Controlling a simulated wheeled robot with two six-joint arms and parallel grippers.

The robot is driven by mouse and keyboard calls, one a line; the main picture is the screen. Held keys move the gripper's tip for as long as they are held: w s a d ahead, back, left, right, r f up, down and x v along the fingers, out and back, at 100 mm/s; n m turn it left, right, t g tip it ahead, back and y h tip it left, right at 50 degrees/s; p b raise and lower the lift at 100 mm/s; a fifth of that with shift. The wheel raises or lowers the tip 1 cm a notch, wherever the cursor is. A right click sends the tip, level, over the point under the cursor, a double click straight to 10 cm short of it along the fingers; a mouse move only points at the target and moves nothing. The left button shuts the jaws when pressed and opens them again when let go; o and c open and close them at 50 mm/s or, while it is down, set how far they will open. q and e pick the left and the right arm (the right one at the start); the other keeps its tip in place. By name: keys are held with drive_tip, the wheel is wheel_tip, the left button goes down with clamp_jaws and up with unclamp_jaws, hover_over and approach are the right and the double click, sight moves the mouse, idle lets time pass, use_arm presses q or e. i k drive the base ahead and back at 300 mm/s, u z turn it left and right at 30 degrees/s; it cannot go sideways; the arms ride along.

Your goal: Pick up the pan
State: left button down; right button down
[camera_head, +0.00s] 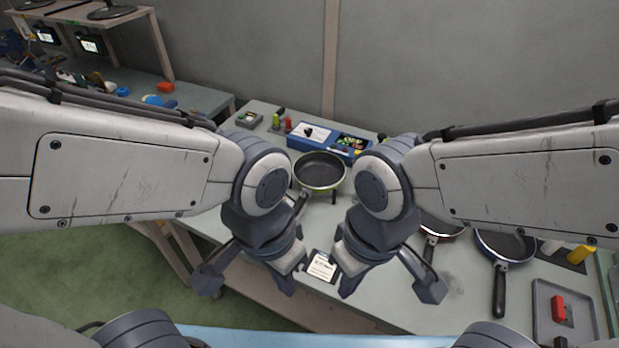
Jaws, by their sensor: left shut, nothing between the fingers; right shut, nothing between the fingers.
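A dark pan with a green outside (320,171) sits on the grey table between my two wrists, with its handle pointing toward me and partly hidden by my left arm. A red-edged pan (436,227) lies right of my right arm, partly hidden by it. A blue pan (507,244) lies further right, its dark handle pointing toward me. My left gripper (248,277) is shut and empty, in front of the green pan to its left. My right gripper (389,281) is shut and empty, left of the red pan's handle. Neither gripper holds a pan.
A blue box (325,142) with small items stands behind the green pan. A white label card (321,266) lies between the grippers. A grey tray (566,318) with a red block is at the right. A cluttered side bench (195,97) stands at the back left.

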sight(316, 172)
drive_tip(key=u, duration=0.5)
drive_tip(key=k, duration=1.2)
drive_tip(key=u, duration=1.1)
drive_tip(key=i, duration=1.65)
drive_tip(key=z, duration=1.15)
drive_tip(key=i, duration=0.6)
drive_tip(key=z, duration=0.7)
